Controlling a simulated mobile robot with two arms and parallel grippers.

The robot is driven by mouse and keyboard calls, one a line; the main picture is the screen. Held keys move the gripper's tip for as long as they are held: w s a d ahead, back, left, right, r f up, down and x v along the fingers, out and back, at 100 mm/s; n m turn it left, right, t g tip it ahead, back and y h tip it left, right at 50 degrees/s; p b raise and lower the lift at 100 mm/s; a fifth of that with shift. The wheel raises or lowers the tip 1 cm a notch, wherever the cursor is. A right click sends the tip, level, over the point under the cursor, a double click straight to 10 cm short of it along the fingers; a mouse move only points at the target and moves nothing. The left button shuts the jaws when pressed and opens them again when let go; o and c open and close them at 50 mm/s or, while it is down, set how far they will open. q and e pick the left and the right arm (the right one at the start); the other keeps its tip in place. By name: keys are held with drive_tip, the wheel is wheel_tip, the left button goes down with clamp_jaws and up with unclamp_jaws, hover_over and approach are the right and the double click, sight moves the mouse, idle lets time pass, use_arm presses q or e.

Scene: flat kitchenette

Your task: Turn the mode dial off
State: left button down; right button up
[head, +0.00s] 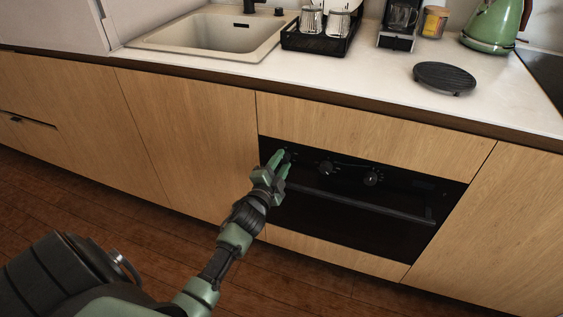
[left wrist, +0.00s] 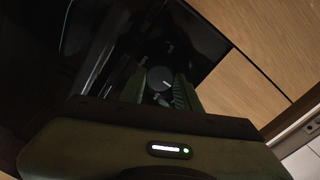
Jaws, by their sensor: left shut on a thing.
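The black built-in oven (head: 340,222) sits under the counter, with several dark knobs along its top panel. My left gripper (head: 281,158) is at the left end of this panel, with its green fingers closed around the leftmost knob, taken as the mode dial. In the left wrist view the mode dial (left wrist: 160,77) is a dark round knob with a short white mark, between the two fingers. In the head view the fingers mostly hide it. Panel labels are too small to read. My right gripper is not in view.
A middle knob (head: 327,168) and a right knob (head: 371,179) are on the same panel. The oven handle (head: 360,205) runs just below. Wooden cabinet fronts (head: 190,140) surround the oven. The counter above holds a dish rack (head: 300,42), a black round plate (head: 445,77) and a green kettle (head: 492,28).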

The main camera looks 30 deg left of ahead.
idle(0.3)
use_arm(q)
drive_tip(key=c, duration=1)
unclamp_jaws()
drive_tip(key=shift+a, duration=0.1)
drive_tip(key=v, duration=0.8)
drive_tip(key=shift+p, duration=0.4)
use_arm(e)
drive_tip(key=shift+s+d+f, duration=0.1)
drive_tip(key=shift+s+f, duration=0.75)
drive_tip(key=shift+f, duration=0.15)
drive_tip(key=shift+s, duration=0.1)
